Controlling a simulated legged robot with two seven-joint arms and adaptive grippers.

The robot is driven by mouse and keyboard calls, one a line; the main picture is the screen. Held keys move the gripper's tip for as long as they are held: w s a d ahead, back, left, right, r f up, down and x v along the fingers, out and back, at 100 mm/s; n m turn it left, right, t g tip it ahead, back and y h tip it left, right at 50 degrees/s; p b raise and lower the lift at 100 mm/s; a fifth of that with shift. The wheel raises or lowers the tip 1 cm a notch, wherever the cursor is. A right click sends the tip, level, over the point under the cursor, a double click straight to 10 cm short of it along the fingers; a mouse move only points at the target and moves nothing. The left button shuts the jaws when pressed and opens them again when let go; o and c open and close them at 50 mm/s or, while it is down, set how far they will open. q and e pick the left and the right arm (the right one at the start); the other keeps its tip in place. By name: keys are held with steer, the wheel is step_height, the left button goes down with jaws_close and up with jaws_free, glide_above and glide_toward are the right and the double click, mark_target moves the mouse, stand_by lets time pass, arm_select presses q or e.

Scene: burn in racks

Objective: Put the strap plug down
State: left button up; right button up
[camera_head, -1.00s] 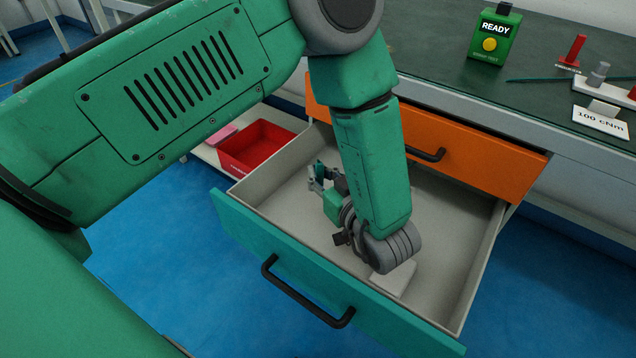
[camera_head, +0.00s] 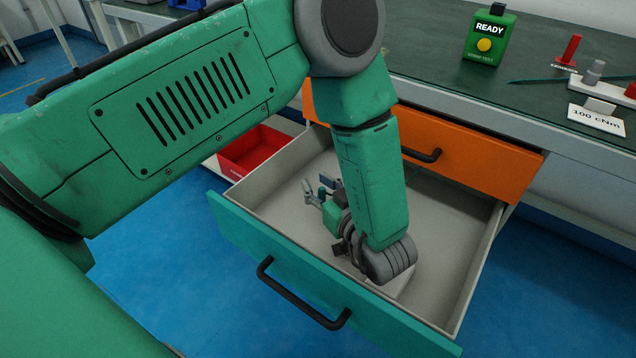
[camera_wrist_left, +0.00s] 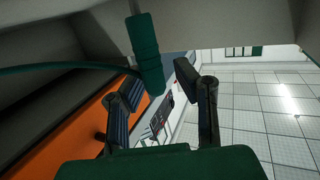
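A dark green plug-like piece (camera_wrist_left: 145,50), which I take for the strap plug, shows in the left wrist view with a green cable (camera_wrist_left: 70,68) running off to the left. Its lower end is near my left finger pads, with a clear gap to the right-hand finger. My left gripper (camera_head: 316,190) is low inside the open teal-fronted drawer (camera_head: 300,262), fingers toward the back left; its fingers also show spread in the left wrist view (camera_wrist_left: 168,88). The plug cannot be made out clearly in the head view. My right gripper is not in view.
An orange drawer front (camera_head: 470,160) stands behind the open drawer. A red bin (camera_head: 250,148) is at the left. A green READY box (camera_head: 487,38), a 100 cNm card (camera_head: 597,120) and a green cable are on the bench. A pale block (camera_head: 402,287) is partly hidden by my wrist.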

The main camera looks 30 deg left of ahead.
arm_select(q)
steer(key=shift+a, duration=0.45)
steer(key=shift+r, duration=0.4)
steer(key=p+v, duration=0.2)
steer(key=v, duration=0.5)
steer(key=shift+d+r+p, duration=0.2)
steer(key=shift+d+p, duration=0.15)
steer(key=shift+p, duration=0.05)
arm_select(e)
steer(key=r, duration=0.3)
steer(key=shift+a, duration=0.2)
arm_select(q)
steer(key=shift+s, duration=0.1)
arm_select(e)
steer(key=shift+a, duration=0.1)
arm_select(q)
steer(key=shift+d, duration=0.1)
